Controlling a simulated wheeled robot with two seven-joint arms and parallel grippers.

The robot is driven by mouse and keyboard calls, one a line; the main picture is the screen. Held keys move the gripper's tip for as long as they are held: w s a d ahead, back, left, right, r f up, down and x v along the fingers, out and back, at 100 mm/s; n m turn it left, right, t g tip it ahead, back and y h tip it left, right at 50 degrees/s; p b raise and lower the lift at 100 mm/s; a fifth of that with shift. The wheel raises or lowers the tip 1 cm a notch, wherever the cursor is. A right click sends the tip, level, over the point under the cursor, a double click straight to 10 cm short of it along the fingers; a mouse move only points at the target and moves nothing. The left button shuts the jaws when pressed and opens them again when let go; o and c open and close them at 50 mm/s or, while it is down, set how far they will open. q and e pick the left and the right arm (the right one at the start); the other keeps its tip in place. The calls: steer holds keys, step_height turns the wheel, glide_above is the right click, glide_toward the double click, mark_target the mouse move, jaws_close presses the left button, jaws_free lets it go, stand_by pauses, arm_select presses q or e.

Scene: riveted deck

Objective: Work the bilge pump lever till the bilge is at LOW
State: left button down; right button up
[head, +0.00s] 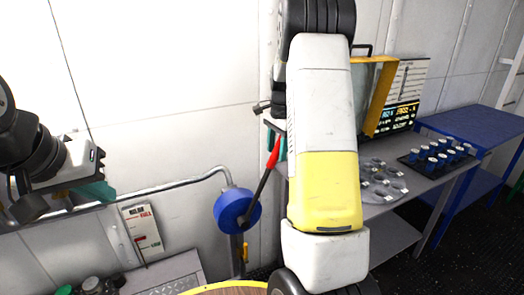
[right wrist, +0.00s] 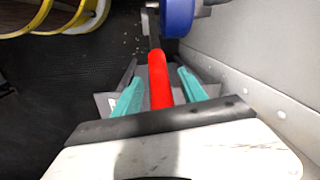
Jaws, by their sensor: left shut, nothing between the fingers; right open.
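The bilge pump is a blue round body (head: 237,208) on a grey pipe, with a dark lever (head: 264,184) tilted up to the right. The lever ends in a red grip (head: 273,152). In the right wrist view the red grip (right wrist: 160,82) lies between the teal fingers of my right gripper (right wrist: 157,80), with gaps on both sides. In the head view my right arm partly hides this gripper (head: 277,138). My left gripper (head: 103,191) is shut and empty at the left. A white gauge board (head: 142,232) has red marking above and green below; its lettering is too small to read surely.
A grey bench (head: 430,185) at right holds round metal parts (head: 382,182) and a black tray of blue-topped items (head: 436,158). A blue table (head: 480,125) stands beyond. A round wooden top with a yellow rim (head: 230,289) is at the bottom. The wall is close behind the pump.

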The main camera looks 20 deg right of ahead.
steer(key=shift+f, duration=0.85)
jaws_close()
steer(key=shift+w, duration=0.1)
stand_by(0.7)
